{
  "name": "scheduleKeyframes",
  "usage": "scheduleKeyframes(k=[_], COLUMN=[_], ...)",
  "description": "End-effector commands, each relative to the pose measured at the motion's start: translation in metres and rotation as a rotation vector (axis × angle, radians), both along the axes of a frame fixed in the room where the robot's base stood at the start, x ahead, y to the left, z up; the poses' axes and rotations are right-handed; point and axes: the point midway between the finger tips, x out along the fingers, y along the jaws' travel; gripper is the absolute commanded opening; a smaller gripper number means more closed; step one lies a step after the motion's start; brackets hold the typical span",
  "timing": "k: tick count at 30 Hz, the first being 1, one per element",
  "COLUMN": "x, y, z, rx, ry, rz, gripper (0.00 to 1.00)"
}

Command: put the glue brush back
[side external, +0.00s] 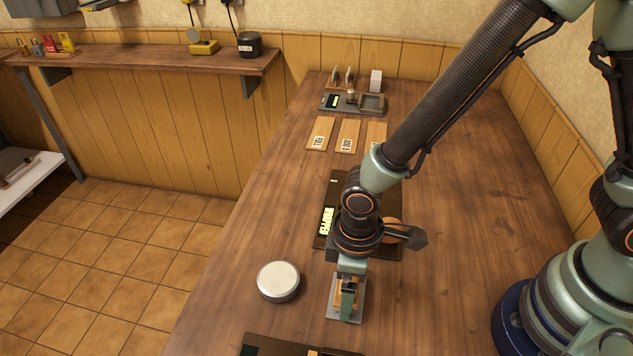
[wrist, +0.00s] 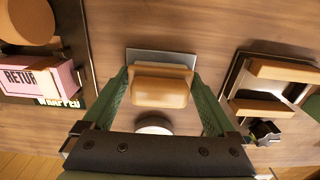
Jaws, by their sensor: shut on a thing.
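My gripper (side external: 348,298) points down at the near part of the table. In the wrist view its two green fingers (wrist: 161,88) are shut on a tan wooden piece (wrist: 160,94). It looks like a handle, but no bristles show, so I cannot tell for sure that it is the glue brush. A flat grey plate (wrist: 150,55) lies beneath it; it also shows in the side view (side external: 335,315). Whether the piece touches the plate is hidden by the fingers.
A round pale-topped tin (side external: 278,281) stands left of my gripper. A dark board (side external: 319,240) with a lit display lies behind it. Another dark board (side external: 285,346) is at the front edge. Wooden strips (side external: 348,137) and a grey tray (side external: 371,104) are farther back. The table's right side is clear.

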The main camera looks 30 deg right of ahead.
Motion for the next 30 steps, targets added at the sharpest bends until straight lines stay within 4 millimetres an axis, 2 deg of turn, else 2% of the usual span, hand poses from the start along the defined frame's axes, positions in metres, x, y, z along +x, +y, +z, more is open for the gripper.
scheduleKeyframes(k=[8,9,10,20,25,30], x=[0.000,0.000,0.000,0.000,0.001,0.001], y=[0.000,0.000,0.000,0.000,0.001,0.001], z=[-0.002,-0.003,-0.003,0.002,0.019,0.048], rx=[0.000,0.000,0.000,0.001,0.004,0.004], ry=[0.000,0.000,0.000,-0.001,-0.004,-0.006], rz=[0.000,0.000,0.000,0.000,0.000,0.000], gripper=[0.47,0.96,1.00,1.00,1.00,1.00])
